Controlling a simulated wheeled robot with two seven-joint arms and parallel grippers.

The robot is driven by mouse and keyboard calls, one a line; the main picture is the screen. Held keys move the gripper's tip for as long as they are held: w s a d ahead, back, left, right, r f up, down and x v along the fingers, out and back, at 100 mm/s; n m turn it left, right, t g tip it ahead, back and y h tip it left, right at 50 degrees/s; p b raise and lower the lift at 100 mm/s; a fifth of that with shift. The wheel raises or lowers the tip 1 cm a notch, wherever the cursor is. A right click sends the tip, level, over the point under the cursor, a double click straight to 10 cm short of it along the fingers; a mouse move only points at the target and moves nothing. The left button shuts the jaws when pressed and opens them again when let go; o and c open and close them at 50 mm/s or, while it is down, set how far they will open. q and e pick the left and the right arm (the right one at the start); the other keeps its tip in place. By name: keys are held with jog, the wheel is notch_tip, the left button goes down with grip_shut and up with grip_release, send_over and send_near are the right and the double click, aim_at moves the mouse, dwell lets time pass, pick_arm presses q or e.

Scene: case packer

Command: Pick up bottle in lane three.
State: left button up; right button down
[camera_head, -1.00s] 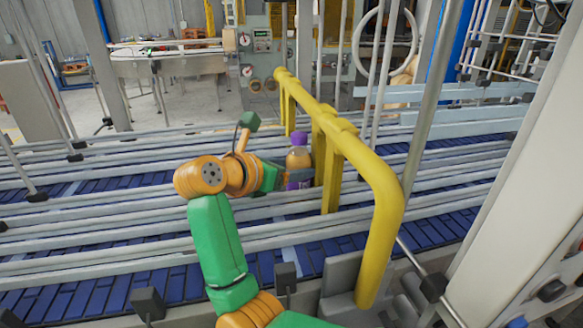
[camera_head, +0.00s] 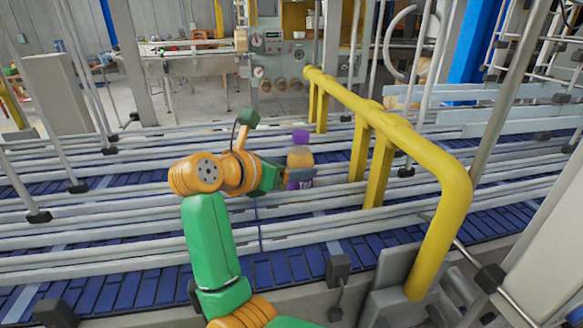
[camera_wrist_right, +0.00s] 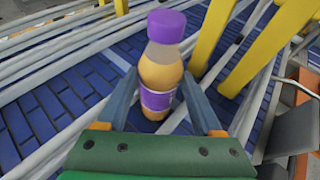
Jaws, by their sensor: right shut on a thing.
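An orange bottle with a purple cap and purple label (camera_head: 300,160) stands upright over the blue conveyor lanes in the head view. My right gripper (camera_head: 288,180) reaches it from the left and is shut on it near the label. In the right wrist view the bottle (camera_wrist_right: 160,65) stands between the two fingers (camera_wrist_right: 158,100), which press on its sides. The bottle's base is partly hidden, so I cannot tell whether it touches the lane. My left gripper is not in view.
A yellow guard rail (camera_head: 410,140) runs just right of the bottle, with posts close by. Grey guide rails (camera_head: 90,245) separate the blue conveyor lanes (camera_head: 110,290). A control panel (camera_head: 285,50) stands at the back.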

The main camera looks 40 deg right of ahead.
jog(key=shift+d, duration=0.1)
grip_release()
jog(key=shift+s+d, duration=0.2)
jog(key=shift+d, duration=0.05)
jog(key=b+v, duration=0.3)
jog(key=v, duration=0.4)
jog(key=shift+a, duration=0.15)
jog(key=shift+r, duration=0.1)
